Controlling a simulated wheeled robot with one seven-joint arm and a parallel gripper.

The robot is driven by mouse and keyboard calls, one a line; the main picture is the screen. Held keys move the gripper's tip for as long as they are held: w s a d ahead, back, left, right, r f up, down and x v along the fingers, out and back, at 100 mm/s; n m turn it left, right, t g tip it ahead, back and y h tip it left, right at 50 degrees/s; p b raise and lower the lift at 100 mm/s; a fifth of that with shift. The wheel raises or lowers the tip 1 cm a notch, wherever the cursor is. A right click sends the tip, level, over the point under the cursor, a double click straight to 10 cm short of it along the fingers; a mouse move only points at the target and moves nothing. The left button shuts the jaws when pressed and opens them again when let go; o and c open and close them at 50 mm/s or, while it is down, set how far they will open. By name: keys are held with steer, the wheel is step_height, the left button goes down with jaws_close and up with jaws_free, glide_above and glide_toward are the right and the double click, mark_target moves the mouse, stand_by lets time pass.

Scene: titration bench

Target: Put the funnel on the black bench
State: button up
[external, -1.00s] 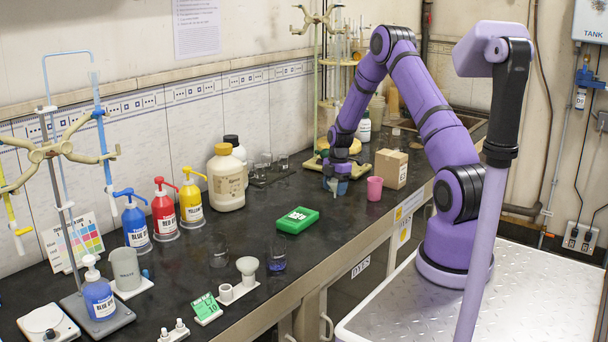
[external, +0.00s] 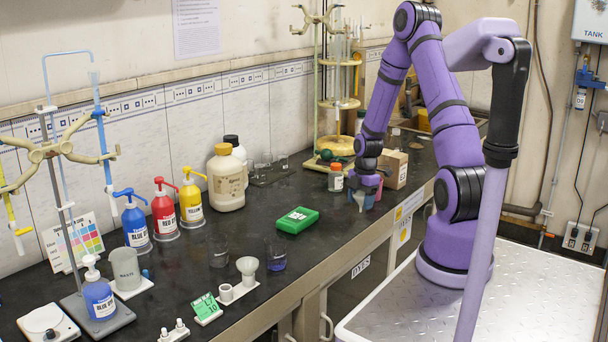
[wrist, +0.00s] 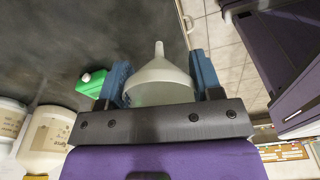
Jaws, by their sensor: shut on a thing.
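In the wrist view a translucent whitish funnel (wrist: 162,72) is between the two blue fingers of my gripper (wrist: 163,80), its narrow stem pointing away from the palm. In the external view my gripper (external: 364,192) points down, low over the black bench (external: 330,246) near its front edge. The funnel (external: 358,201) shows there as a small pale shape at the fingertips. I cannot tell whether its stem touches the bench.
A green box (external: 297,220) lies to the left. The bench between it and my gripper is clear.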

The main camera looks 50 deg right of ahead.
mark_target(342, 207)
steer(key=w+a+m, duration=0.2)
steer(key=a, duration=0.1)
steer(key=w+a+m, duration=0.2)
steer(key=a, duration=0.1)
steer(key=w+a+f+m, duration=0.1)
steer(key=w+a+m, duration=0.1)
steer(key=a+m, duration=0.1)
steer(key=shift+w+f+t, duration=0.1)
steer(key=shift+w+t, duration=0.3)
steer(key=w+a+m, duration=0.1)
steer(key=a+m, duration=0.2)
steer(key=a, duration=0.1)
steer(key=w+a+m+h, duration=0.1)
steer(key=w+a+m, duration=0.1)
steer(key=a+m, duration=0.1)
steer(key=w+a+m, duration=0.2)
steer(key=a, duration=0.3)
steer(key=shift+w+a+f+m, duration=0.15)
steer(key=shift+a+f+m, duration=0.2)
steer(key=shift+f+m, duration=0.05)
